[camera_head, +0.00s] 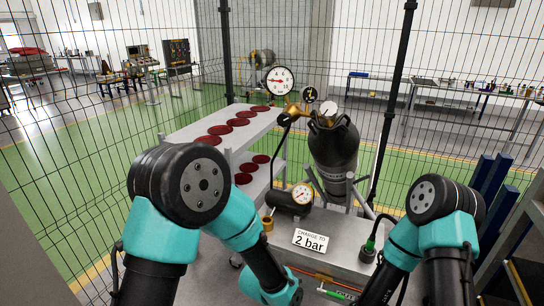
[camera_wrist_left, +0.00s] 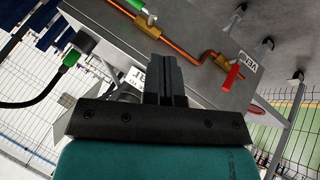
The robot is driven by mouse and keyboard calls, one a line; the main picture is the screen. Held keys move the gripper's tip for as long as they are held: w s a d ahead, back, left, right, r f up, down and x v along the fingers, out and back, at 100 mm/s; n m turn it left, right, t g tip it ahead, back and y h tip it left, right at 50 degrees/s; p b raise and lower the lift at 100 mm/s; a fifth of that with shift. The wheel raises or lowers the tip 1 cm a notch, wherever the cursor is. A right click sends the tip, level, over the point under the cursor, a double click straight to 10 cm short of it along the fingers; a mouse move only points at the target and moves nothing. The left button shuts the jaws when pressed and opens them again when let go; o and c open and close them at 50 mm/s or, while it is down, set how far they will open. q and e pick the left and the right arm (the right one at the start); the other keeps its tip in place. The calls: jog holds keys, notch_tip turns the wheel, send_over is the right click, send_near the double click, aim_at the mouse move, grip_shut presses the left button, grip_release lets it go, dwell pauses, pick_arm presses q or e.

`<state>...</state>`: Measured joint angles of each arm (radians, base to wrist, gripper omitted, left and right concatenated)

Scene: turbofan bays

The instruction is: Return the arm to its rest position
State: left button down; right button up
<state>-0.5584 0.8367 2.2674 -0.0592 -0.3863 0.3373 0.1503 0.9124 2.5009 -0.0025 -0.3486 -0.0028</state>
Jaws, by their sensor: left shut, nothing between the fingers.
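My left arm (camera_head: 240,225) comes in from the left in the head view, bent, with its forearm running down to the bottom edge. Its gripper does not show there. In the left wrist view my left gripper (camera_wrist_left: 166,78) is shut and empty, its fingers pressed together. It appears in front of the grey bench and the copper pipe (camera_wrist_left: 185,45), clear of the red valve handle (camera_wrist_left: 231,77). My right arm (camera_head: 430,235) is bent at the right of the head view, and its gripper is out of view.
The grey bench (camera_head: 345,257) carries a "CHARGE TO 2 bar" sign (camera_head: 311,241), a small gauge (camera_head: 302,194) and a green handle (camera_head: 337,294). A dark cylinder (camera_head: 335,150) stands behind. A shelf (camera_head: 190,130) holds several red discs. Wire fencing encloses the bay.

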pick_arm(q)
jog(key=s+a+f+n+g+y, duration=0.1)
jog(key=s+a+f, duration=0.1)
jog(key=a+f, duration=0.5)
jog(key=s+a+f+n+y, duration=0.1)
jog(key=a+f, duration=0.1)
jog(key=a, duration=0.8)
jog(key=s+a+f+n+g, duration=0.1)
jog(key=s+a+f, duration=0.2)
jog(key=s+a, duration=0.2)
jog(key=s+a+f+n+g, duration=0.1)
jog(key=s+a+f, duration=0.2)
jog(key=s+a, duration=0.2)
jog(key=a, duration=0.3)
jog(key=shift+f+y, duration=0.25)
jog(key=shift+y, duration=0.15)
jog(key=shift+d, duration=0.15)
